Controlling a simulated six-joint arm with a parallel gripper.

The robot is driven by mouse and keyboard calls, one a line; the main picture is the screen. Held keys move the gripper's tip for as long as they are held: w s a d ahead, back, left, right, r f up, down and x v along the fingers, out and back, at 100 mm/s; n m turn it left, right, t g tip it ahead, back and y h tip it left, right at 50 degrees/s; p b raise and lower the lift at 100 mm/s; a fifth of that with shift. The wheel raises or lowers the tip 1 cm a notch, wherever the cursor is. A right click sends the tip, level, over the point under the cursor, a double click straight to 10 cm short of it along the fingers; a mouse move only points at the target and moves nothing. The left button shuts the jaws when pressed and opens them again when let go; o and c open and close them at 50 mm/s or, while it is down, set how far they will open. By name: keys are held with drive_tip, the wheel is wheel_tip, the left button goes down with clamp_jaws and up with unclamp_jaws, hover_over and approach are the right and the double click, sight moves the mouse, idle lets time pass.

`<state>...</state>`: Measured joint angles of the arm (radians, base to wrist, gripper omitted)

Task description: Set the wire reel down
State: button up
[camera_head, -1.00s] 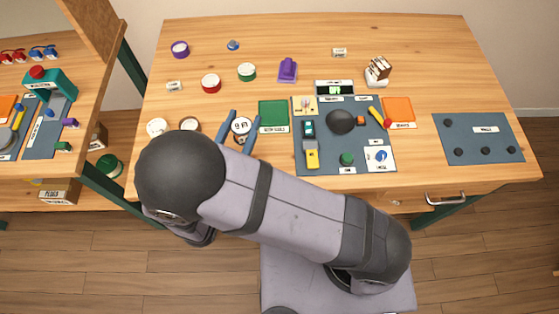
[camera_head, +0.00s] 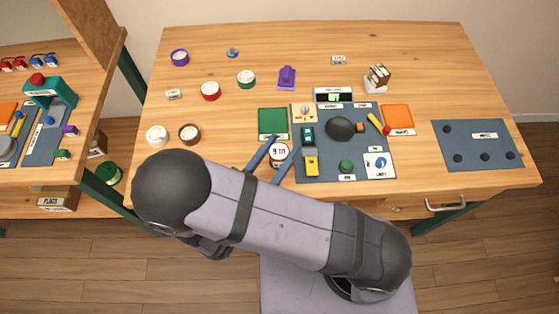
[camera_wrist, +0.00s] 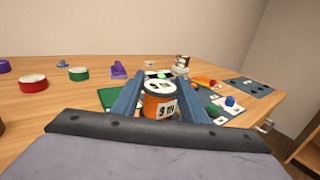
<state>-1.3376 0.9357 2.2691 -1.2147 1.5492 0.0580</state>
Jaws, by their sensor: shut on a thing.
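My gripper (camera_head: 273,155) is shut on a wire reel (camera_head: 279,154), its blue fingers on either side of it. In the wrist view the reel (camera_wrist: 159,101) shows orange, with a white round top and a white label marked 9 M. In the head view the reel is just below the green square (camera_head: 273,122) and left of the grey panel's lower left. Whether it touches the table cannot be told.
The grey panel (camera_head: 327,140) bears a black dome, a yellow block, a green knob and other parts. Several reels stand at left, including a red one (camera_head: 210,91) and a brown one (camera_head: 189,133).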

sight(279, 163)
drive_tip(key=shift+f, duration=0.85)
drive_tip(key=shift+f, duration=0.1)
drive_tip(key=shift+f, duration=1.95)
drive_tip(key=shift+f, duration=0.15)
drive_tip(key=o, duration=1.1)
